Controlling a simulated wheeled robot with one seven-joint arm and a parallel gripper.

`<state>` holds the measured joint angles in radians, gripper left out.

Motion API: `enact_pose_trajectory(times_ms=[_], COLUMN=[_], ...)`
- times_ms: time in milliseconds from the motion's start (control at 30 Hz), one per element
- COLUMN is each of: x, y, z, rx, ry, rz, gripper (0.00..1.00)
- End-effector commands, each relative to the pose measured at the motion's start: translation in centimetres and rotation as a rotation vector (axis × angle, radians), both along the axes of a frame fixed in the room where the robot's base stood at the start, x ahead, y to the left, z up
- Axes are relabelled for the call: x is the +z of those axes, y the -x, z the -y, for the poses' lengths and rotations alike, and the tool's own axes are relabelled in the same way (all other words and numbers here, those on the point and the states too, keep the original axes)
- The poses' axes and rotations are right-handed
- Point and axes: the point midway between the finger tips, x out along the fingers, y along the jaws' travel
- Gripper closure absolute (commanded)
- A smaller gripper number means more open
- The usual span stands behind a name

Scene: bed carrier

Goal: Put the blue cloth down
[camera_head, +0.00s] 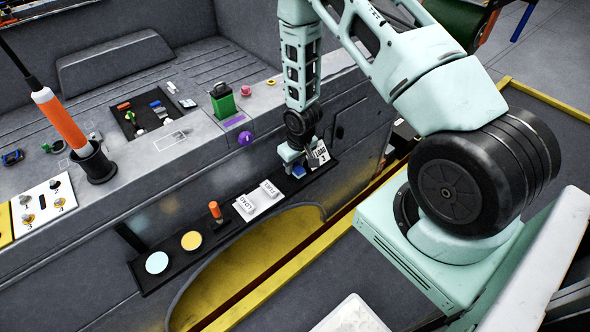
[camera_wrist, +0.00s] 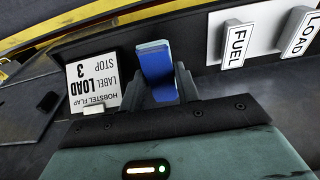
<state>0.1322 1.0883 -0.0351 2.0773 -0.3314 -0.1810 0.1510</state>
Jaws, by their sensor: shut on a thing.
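My gripper (camera_wrist: 160,88) is shut on the blue cloth (camera_wrist: 157,66), a small folded blue block with a paler top edge, which stands up between the fingers in the wrist view. In the head view the cloth (camera_head: 298,171) shows as a small blue patch under my gripper (camera_head: 293,163), low at the right end of the black shelf (camera_head: 225,230) on the carrier's side. I cannot tell whether the cloth touches the shelf.
A white label card (camera_wrist: 92,86) stands close left of the cloth in the wrist view. White FUEL (camera_wrist: 235,45) and LOAD (camera_wrist: 300,35) switches are to the right. An orange-topped lever (camera_head: 215,210) and two round discs, yellow (camera_head: 191,240) and pale blue (camera_head: 157,262), lie further left along the shelf.

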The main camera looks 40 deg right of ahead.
Motion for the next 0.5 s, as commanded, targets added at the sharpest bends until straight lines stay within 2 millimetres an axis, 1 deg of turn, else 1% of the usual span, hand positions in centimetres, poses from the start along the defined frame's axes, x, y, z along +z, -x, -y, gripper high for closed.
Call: enact_pose_trajectory(times_ms=[100,233,333,500], x=[-1.6,-3.0,-3.5,-3.6], y=[0.2,0.1,0.1,0.0], z=[0.0,0.0,0.0,0.0], rx=[0.001,0.000,0.000,0.000], ry=[0.000,0.000,0.000,0.000], rz=[-0.004,-0.002,-0.001,0.000], gripper=[0.93,0.93,0.93,0.93])
